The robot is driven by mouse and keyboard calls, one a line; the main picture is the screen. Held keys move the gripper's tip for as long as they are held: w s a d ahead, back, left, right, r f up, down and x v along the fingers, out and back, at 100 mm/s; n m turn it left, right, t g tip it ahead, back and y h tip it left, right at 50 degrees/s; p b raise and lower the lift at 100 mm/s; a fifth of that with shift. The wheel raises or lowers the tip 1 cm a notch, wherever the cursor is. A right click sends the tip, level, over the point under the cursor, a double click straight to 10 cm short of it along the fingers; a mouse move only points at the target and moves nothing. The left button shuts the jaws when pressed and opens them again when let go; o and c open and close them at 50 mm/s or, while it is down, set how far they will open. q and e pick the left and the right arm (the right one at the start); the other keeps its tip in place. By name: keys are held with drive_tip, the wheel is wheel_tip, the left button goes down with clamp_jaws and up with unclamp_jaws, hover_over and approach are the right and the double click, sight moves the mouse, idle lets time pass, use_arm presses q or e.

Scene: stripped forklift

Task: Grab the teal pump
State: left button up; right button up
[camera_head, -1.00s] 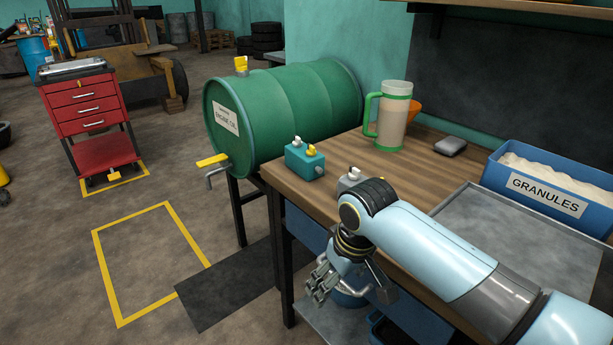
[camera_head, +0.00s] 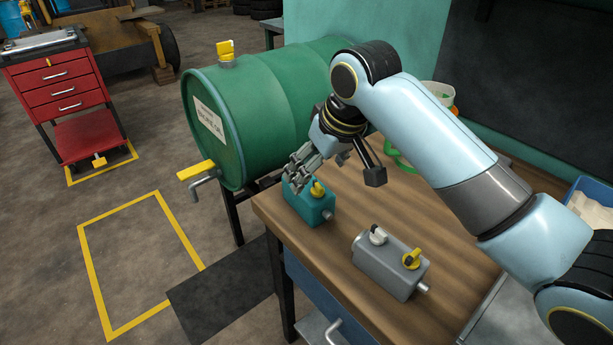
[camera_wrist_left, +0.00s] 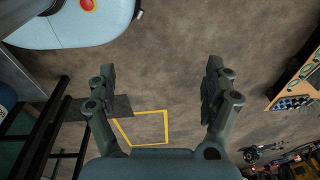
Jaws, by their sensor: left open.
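The teal pump (camera_head: 310,205) sits on the front left corner of the wooden workbench, with a yellow knob on top. My right gripper (camera_head: 298,180) is over the pump's far left end and hides that end and its white knob. The fingers overlap the pump in the picture; I cannot tell if they touch it or how far they are open. My left gripper (camera_wrist_left: 161,75) shows only in the left wrist view, open and empty above the floor. The teal pump is not seen there.
A grey pump (camera_head: 390,265) with a white and a yellow knob stands nearer on the workbench (camera_head: 345,290). A green drum (camera_head: 255,110) lies on a stand at the left, close to my right gripper. A red tool cart (camera_head: 62,95) stands farther left.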

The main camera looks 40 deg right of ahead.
sight(310, 187)
drive_tip(key=x, duration=0.4)
drive_tip(key=shift+a+f, duration=0.2)
drive_tip(key=shift+f, duration=0.05)
drive_tip(key=shift+w+d+f, duration=0.1)
drive_tip(key=shift+w+f, duration=0.05)
drive_tip(key=shift+f, duration=0.15)
drive_tip(key=x, duration=0.4)
drive_tip(key=shift+w+d+f, duration=0.15)
drive_tip(key=shift+w+f, duration=0.15)
drive_tip(key=shift+f, duration=0.05)
drive_tip(key=c, duration=0.4)
clamp_jaws()
use_arm(q)
drive_tip(key=s, duration=0.2)
drive_tip(key=shift+s+a+f, duration=0.2)
drive_tip(key=shift+s+a, duration=0.1)
drive_tip(key=shift+a, duration=0.05)
